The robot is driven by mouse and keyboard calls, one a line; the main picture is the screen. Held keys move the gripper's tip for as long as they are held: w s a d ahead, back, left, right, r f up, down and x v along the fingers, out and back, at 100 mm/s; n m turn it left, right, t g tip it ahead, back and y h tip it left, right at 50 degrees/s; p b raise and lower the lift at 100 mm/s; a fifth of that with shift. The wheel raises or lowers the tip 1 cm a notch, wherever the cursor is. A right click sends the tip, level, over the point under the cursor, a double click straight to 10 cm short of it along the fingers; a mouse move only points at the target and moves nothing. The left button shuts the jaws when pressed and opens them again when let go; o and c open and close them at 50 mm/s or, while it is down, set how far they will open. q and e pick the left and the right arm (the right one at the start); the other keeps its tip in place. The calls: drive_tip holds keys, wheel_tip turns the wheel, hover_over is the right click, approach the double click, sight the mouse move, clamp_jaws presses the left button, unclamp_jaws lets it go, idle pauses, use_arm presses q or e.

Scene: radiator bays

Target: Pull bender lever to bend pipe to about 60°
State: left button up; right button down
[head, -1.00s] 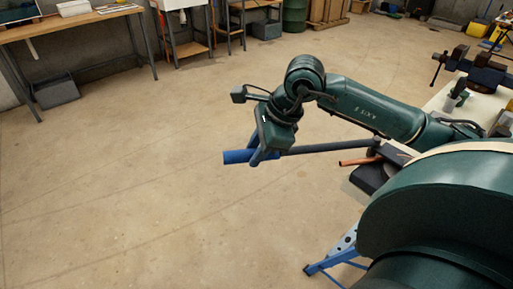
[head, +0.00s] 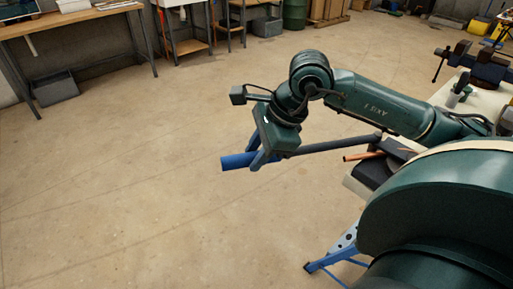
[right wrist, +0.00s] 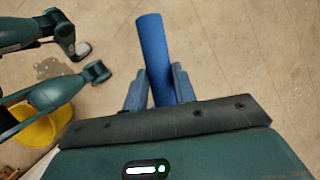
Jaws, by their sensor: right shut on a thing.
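My right gripper (head: 254,157) is shut on the blue grip (head: 234,162) at the end of the bender lever. In the right wrist view the blue grip (right wrist: 152,45) stands between my two blue fingers, its end sticking out beyond them. The dark lever bar (head: 330,146) runs right from my gripper to the bender (head: 400,150), which is partly hidden by my own arm. A short copper length of pipe (head: 360,156) shows beside the lever's pivot end, at a small angle to the bar. The rest of the pipe is hidden, so its bend cannot be read. My left gripper is not in view.
A light bench (head: 488,101) carries a vise (head: 488,70) and a small container (head: 452,99) behind my arm. A blue stand leg (head: 330,257) shows below. Open concrete floor (head: 120,200) lies left of the grip. Workbenches stand along the far wall.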

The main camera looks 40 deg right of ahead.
drive_tip(key=c, duration=1.1)
unclamp_jaws()
drive_tip(key=shift+s+a, duration=0.3)
drive_tip(key=v, duration=1.3)
drive_tip(key=shift+w+d+r, duration=0.15)
drive_tip(key=shift+d, duration=0.05)
drive_tip(key=shift+c, duration=0.4)
